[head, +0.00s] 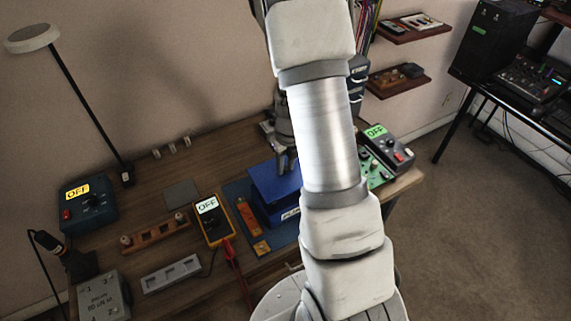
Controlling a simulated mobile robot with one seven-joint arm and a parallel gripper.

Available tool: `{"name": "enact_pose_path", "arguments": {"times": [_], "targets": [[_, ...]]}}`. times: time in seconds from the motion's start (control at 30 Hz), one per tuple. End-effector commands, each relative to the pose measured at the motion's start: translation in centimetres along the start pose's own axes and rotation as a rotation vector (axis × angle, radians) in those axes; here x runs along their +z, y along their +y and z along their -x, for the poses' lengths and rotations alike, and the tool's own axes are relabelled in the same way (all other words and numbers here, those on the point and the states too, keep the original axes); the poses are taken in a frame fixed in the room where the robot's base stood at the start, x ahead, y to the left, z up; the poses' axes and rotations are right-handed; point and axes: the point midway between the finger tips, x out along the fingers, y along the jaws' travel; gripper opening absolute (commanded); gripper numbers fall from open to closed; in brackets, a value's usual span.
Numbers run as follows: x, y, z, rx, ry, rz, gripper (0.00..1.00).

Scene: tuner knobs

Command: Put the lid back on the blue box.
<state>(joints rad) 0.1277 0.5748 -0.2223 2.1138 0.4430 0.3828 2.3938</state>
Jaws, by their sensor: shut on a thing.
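The blue box (270,209) stands on a blue mat (237,194) on the wooden bench, partly hidden behind my arm. Its blue lid (272,181) shows as a flat panel at the top of the box, tilted. My gripper (284,164) points down at the lid's far edge and is shut on it. My arm covers the right side of the box and lid, so I cannot tell whether the lid touches the rim all round.
A yellow multimeter (211,227) with red leads stands left of the box. A dark device (386,147) and a green circuit board (377,177) lie to the right. A blue device (88,206), wooden rack (154,233) and lamp (80,88) are further left.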

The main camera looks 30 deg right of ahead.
Motion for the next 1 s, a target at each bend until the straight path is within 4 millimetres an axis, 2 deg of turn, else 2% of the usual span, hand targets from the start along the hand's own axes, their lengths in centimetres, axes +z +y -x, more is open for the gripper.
{"name": "enact_pose_path", "arguments": {"times": [0.27, 1.0], "targets": [[0.0, 0.0, 0.1, 0.0, -0.001, 0.001, 0.0], [-0.7, 0.0, -5.4, 0.001, -0.001, 0.001, 0.0]]}}
